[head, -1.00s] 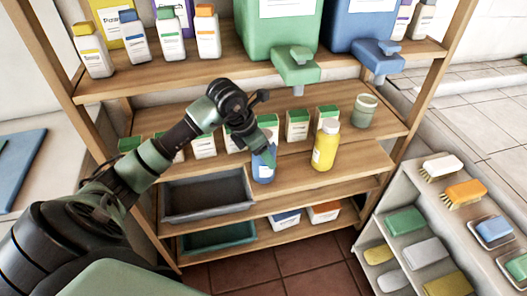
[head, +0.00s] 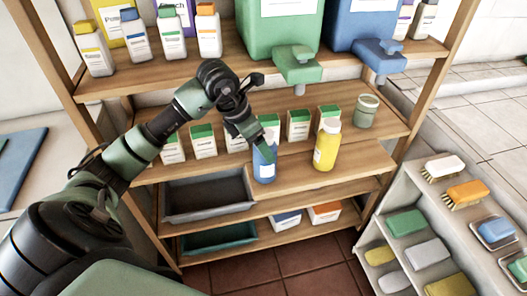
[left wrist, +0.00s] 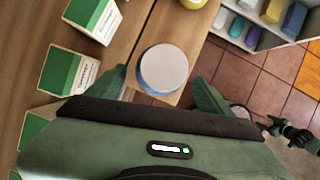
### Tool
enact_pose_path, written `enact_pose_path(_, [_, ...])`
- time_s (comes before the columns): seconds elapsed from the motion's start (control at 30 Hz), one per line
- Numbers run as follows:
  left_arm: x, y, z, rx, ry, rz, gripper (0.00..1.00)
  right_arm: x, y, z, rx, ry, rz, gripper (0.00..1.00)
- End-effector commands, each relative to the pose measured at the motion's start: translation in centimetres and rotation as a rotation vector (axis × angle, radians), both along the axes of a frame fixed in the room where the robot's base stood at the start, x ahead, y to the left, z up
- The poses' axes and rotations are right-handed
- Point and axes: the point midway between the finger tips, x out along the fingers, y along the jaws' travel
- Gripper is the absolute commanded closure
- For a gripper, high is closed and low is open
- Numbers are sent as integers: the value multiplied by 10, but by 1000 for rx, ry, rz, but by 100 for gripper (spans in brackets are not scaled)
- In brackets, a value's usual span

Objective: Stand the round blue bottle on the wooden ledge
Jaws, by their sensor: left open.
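The round blue bottle (head: 264,170) stands upright on a wooden shelf board (head: 301,177), in front of a row of green-topped boxes. In the left wrist view its round pale top (left wrist: 163,66) shows between the fingers. My left gripper (head: 262,147) is open at the bottle's upper part, with a finger to either side; whether they touch it I cannot tell. In the left wrist view the left gripper (left wrist: 163,92) has its fingers spread. A dark and green arm end, probably my right gripper (left wrist: 288,131), shows small at the right edge; its jaws are unclear.
A yellow bottle (head: 326,146) stands close to the right of the blue one. A green-lidded jar (head: 366,111) is farther back. A grey tray (head: 208,196) lies below left. Green (head: 297,66) and blue (head: 379,57) dispensers overhang from above. A side rack (head: 432,228) holds brushes and soaps.

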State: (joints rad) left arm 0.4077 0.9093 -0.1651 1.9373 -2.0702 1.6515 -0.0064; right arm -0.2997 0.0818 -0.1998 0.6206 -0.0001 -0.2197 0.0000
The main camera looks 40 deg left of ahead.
Motion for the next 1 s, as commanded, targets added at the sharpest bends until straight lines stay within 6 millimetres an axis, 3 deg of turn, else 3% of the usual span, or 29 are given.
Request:
enact_pose_path(0.2, [-16, 8, 42, 4, -3, 1, 19, 0, 0, -6, 0, 0, -1, 33])
enact_pose_path(0.4, [-24, 11, 64, 1, 0, 0, 19, 0, 0, -7, 0, 0, -1, 33])
enact_pose_path(1.0, [-25, 12, 68, 0, 0, 0, 19, 0, 3, -7, 3, 1, -2, 33])
